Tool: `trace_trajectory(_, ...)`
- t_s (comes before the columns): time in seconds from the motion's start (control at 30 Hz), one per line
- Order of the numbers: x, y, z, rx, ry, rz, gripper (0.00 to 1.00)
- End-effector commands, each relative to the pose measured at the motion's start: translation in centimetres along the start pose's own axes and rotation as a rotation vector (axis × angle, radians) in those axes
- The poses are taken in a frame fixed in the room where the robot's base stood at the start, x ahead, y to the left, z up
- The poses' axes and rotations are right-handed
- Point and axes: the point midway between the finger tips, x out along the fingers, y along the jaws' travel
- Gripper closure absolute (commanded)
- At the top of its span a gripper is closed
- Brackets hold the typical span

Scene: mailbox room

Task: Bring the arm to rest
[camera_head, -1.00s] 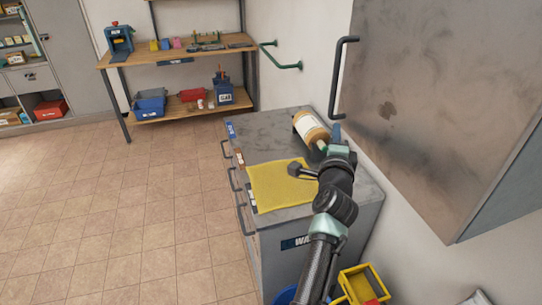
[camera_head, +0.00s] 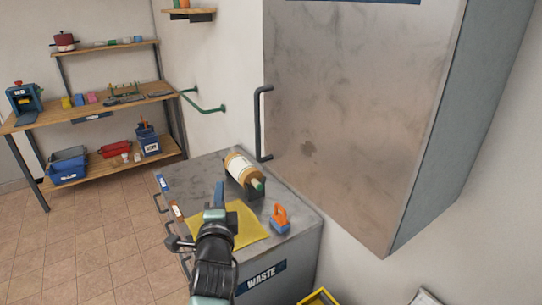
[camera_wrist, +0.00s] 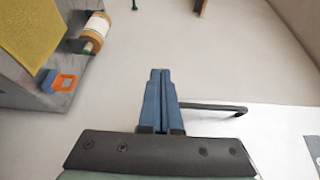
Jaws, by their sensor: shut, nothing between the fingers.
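My gripper (camera_head: 219,194) is in front of the yellow cloth (camera_head: 252,228) on the grey waste cabinet (camera_head: 190,176) in the head view, raised in front of it. In the wrist view my gripper (camera_wrist: 159,75) has its two blue fingers together with nothing between them. My arm reaches up from the bottom of the head view and hides part of the cloth and the cabinet front.
A wall cabinet (camera_head: 360,110) with a dark handle (camera_head: 261,125) hangs at the right. A shelf bench (camera_head: 95,105) stands at the back left. The floor (camera_head: 95,225) at left is clear.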

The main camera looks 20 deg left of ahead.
Motion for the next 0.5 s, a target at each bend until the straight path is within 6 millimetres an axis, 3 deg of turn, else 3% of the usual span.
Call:
trace_trajectory(0.13,0.0,-0.4,-0.3,-0.009,0.004,-0.006,1.0)
trace_trajectory(0.23,-0.3,-2.9,-2.1,-0.079,0.031,-0.046,1.0)
trace_trajectory(0.37,-1.8,-9.6,-6.6,-0.28,0.114,-0.14,1.0)
trace_trajectory(0.5,-5.8,-18.1,-11.8,-0.572,0.254,-0.238,1.0)
